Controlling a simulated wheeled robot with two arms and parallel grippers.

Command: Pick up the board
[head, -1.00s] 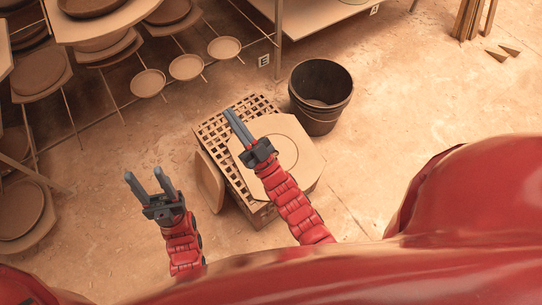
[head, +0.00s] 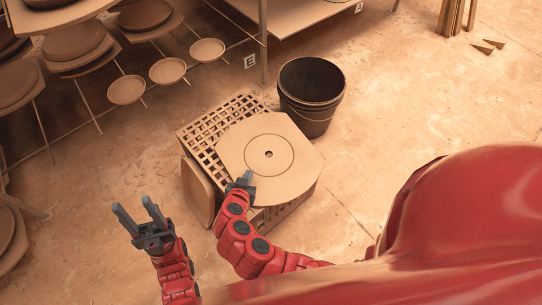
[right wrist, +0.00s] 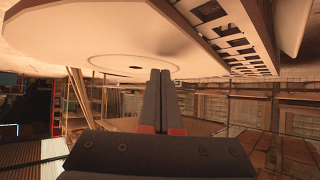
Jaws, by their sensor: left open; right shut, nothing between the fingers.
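The board (head: 290,140), a pale flat panel with cut corners, a ring line and a small centre hole, lies on top of the slatted crate (head: 199,128). My right gripper (head: 247,175) is shut and empty at the board's near left edge. In the right wrist view the board (right wrist: 95,45) fills the upper part, and the shut fingers (right wrist: 160,72) overlap its edge; I cannot tell whether they touch it. My left gripper (head: 132,203) is open and empty over the floor, left of the crate.
Another rounded panel (head: 196,190) leans on the crate's left side. A dark bucket (head: 312,120) stands behind the crate, to its right. A rack with round boards and small dishes (head: 167,71) is at upper left.

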